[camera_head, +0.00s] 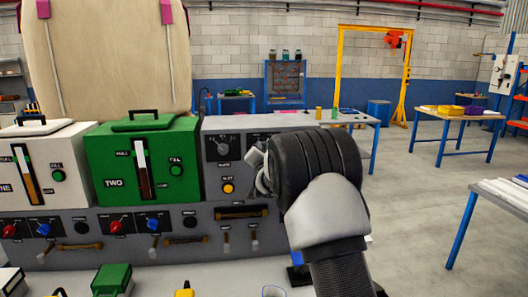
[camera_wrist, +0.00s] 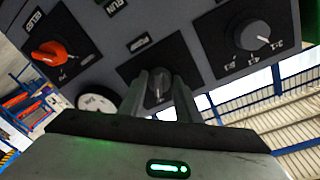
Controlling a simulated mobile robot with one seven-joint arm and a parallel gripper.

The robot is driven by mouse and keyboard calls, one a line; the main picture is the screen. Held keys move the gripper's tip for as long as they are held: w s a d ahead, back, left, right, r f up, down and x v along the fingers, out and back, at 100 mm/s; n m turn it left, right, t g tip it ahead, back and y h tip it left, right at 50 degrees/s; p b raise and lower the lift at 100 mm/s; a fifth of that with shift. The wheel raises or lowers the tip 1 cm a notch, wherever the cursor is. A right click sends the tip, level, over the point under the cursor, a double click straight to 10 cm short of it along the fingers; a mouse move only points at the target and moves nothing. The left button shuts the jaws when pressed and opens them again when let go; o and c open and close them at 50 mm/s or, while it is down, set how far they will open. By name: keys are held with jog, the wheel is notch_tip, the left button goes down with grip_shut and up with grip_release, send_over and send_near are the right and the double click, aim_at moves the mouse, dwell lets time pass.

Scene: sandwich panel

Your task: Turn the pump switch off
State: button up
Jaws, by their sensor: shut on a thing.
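In the wrist view my gripper (camera_wrist: 161,92) points at the grey control panel, with its two fingers on either side of a small dark knob (camera_wrist: 158,86) on a black plate. It is shut on this knob, which I take to be the pump switch. A small label above the plate is too blurred to read. In the head view my gripper (camera_head: 256,172) reaches the right part of the panel (camera_head: 212,190). My wrist hides the knob and much of the panel there.
In the wrist view an orange knob (camera_wrist: 52,52) is left of my fingers and a numbered grey dial (camera_wrist: 250,36) is right. In the head view a green tank (camera_head: 105,170) and a white tank (camera_head: 70,140) stand left. Open floor (camera_head: 420,220) lies right.

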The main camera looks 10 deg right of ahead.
jog(key=shift+f+b, duration=0.2)
jog(key=shift+b, duration=0.25)
jog(key=shift+d+n+t+y+b, duration=0.1)
jog(key=shift+n+t+y+b, duration=0.15)
jog(key=shift+n+b, duration=2.95)
jog(key=shift+d+n+t+y+b, duration=0.15)
jog(key=shift+n+t+b, duration=0.1)
jog(key=shift+n+b, duration=2.95)
jog(key=o, duration=1.1)
jog(key=shift+c, duration=0.2)
jog(key=shift+b, duration=0.3)
jog(key=s+a+f+b, duration=0.1)
jog(key=s, duration=1.6)
jog(key=shift+s+f, duration=0.2)
jog(key=shift+f, duration=0.1)
